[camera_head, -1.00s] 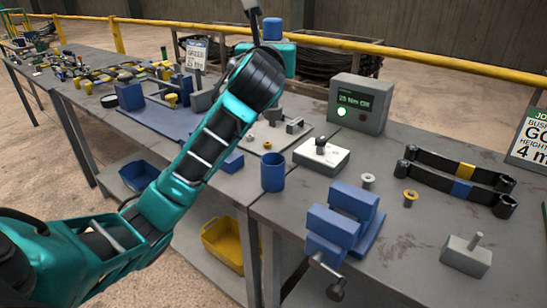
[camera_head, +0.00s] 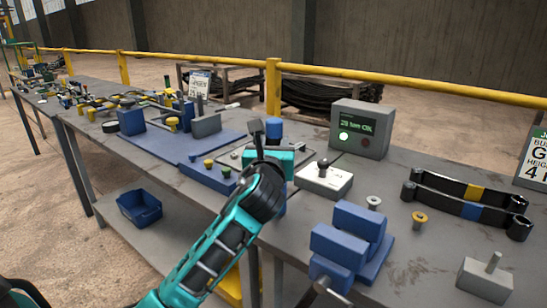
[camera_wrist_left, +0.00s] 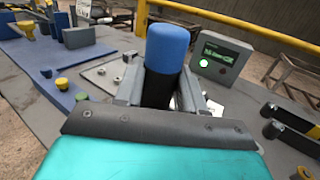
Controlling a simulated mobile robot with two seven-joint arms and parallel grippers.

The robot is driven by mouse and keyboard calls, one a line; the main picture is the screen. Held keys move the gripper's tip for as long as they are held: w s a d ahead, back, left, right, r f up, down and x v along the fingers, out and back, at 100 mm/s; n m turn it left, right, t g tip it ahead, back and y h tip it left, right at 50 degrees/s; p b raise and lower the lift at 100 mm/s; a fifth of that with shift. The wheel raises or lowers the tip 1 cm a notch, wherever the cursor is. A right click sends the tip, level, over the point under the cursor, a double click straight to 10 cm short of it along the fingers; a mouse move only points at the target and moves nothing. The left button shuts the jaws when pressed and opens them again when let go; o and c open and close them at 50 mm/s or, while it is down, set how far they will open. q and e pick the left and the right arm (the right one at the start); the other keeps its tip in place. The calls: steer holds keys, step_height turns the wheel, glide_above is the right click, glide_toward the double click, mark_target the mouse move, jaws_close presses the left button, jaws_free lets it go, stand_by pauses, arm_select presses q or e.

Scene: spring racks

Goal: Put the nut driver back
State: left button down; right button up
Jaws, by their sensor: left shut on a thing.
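The nut driver (camera_head: 274,129) has a blue handle end and stands upright in my left gripper (camera_head: 268,152). In the left wrist view, the blue-topped handle (camera_wrist_left: 168,45) has a black lower part between the two grey fingers (camera_wrist_left: 158,92), which are shut on it. A blue cup-like holder (camera_head: 281,204) at the bench's front edge is mostly hidden behind my gripper and arm. The driver's lower end is hidden, so I cannot tell whether it is inside the holder. My right gripper is not in view.
A white block with a dark knob (camera_head: 323,178) and a grey display box (camera_head: 359,128) stand right of the gripper. A blue vise (camera_head: 350,242) is at the front right. Black bars (camera_head: 465,196) lie farther right. A blue board (camera_head: 185,151) with fittings lies left.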

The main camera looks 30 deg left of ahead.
arm_select(q)
steer(key=shift+f, duration=1.05)
steer(key=shift+r, duration=0.1)
steer(key=c, duration=0.7)
jaws_free()
steer(key=shift+f, duration=0.25)
steer(key=shift+o, duration=0.2)
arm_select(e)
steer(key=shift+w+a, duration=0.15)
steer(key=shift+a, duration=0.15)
